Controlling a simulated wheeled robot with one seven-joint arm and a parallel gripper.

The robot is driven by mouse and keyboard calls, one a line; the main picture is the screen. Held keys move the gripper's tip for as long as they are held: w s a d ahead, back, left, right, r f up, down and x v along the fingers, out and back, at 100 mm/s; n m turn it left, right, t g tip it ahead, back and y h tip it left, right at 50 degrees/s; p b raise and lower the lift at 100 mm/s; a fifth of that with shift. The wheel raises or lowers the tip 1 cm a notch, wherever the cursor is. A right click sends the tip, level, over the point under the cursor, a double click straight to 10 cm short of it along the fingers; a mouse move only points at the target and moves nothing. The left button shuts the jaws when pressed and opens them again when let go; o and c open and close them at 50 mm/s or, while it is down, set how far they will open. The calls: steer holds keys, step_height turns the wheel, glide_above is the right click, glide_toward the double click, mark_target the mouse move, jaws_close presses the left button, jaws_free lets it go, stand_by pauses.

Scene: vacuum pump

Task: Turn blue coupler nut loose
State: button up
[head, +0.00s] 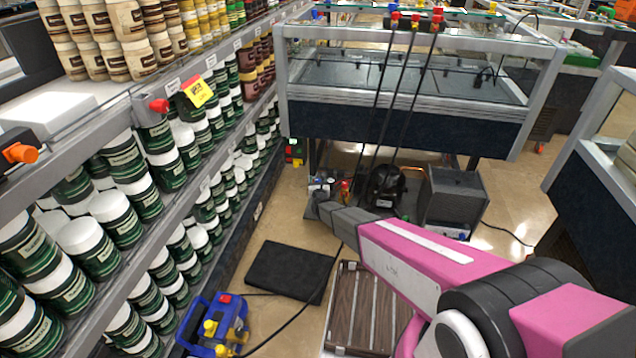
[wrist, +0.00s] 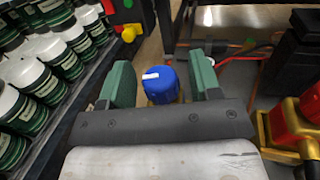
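The blue coupler nut (wrist: 161,88) shows in the wrist view, with a white mark on its top left. It sits in the gap between the two green fingers of my gripper (wrist: 161,84). The fingers are apart, with a visible gap on each side of the nut, so my gripper is open. The lower part of the nut is hidden behind the dark gripper body. In the head view my arm reaches down to a floor-level cluster of equipment (head: 322,188). I cannot make out the nut or the fingertips there.
In the wrist view a red and brass fitting (wrist: 295,125) stands close on the right, and a shelf of jars (wrist: 40,75) on the left. Black hoses hang above.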

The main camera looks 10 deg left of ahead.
steer(key=shift+s, duration=0.1)
steer(key=v, duration=1)
steer(key=shift+s+d, duration=0.15)
steer(key=shift+s, duration=0.15)
